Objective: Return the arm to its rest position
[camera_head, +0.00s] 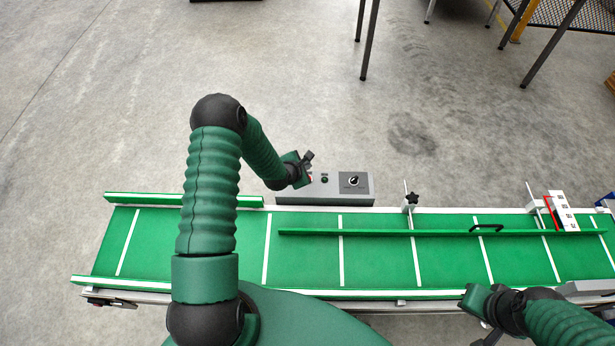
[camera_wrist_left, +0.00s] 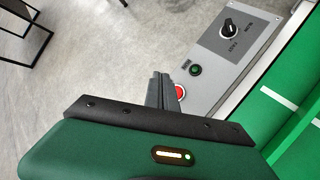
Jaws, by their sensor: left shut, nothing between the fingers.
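My left arm reaches out over the green conveyor belt (camera_head: 380,258), its upper part running up through the left half of the head view. My left gripper (camera_head: 309,158) is shut and empty at the left end of the grey control box (camera_head: 338,190). In the left wrist view the shut fingers (camera_wrist_left: 163,85) point at the box and partly cover a red button (camera_wrist_left: 180,91) at its end. I cannot tell whether they touch it. A green button (camera_wrist_left: 195,70) and a black rotary knob (camera_wrist_left: 230,26) also show there.
A green guide rail (camera_head: 380,232) runs along the belt. A black handle (camera_head: 487,227) and a white panel with a red edge (camera_head: 564,211) are at the right. Table legs (camera_head: 368,45) stand behind. The floor (camera_head: 110,110) at the back left is clear.

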